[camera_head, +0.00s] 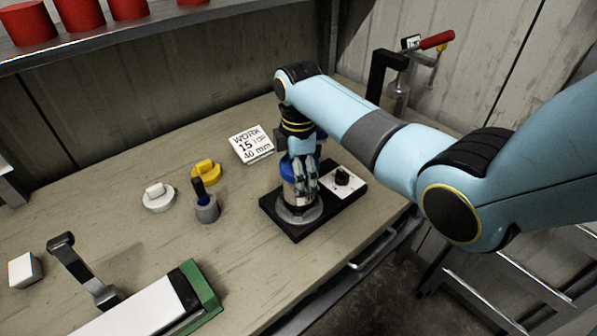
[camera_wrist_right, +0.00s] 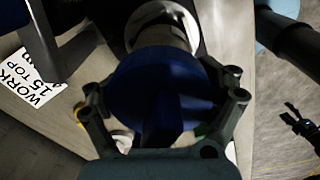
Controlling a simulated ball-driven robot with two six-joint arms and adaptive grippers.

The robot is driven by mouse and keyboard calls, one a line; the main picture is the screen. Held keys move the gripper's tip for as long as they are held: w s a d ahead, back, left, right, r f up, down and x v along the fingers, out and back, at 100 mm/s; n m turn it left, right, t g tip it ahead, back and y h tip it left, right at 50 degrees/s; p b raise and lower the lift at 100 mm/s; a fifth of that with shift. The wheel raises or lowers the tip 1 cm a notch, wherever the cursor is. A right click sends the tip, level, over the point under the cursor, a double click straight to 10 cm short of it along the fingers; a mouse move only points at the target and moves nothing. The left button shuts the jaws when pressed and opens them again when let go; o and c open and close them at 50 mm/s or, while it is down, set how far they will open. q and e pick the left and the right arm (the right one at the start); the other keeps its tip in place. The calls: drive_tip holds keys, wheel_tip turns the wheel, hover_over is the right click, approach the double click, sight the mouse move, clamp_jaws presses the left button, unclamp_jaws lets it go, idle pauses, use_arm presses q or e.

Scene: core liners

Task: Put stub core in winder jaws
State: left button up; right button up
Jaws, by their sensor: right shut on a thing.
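My right gripper (camera_head: 304,176) points down over the winder and is shut on the stub core (camera_head: 287,168), a short cylinder with a blue top and a paler lower part. In the right wrist view the core's blue round top (camera_wrist_right: 165,85) fills the space between the fingers. A pale ring (camera_wrist_right: 165,22) shows beyond it. The winder has a black base (camera_head: 296,236) with a grey round jaw plate (camera_head: 300,215) directly under the core. The fingers partly hide the core's lower end, so I cannot tell how it sits in the jaws.
A white work card (camera_head: 250,144) lies behind the winder. A knob panel (camera_head: 345,181) is at its right. A yellow piece (camera_head: 206,171), a white round piece (camera_head: 158,200) and a grey cup (camera_head: 207,211) with a dark handle stand left. A clamp (camera_head: 398,70) stands behind my arm.

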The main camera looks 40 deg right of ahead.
drive_tip(key=o, duration=1.6)
drive_tip(key=shift+r, duration=0.1)
wheel_tip(320, 180, up, 12)
drive_tip(key=shift+s+f+b, duration=0.1)
drive_tip(key=shift+b, duration=0.9)
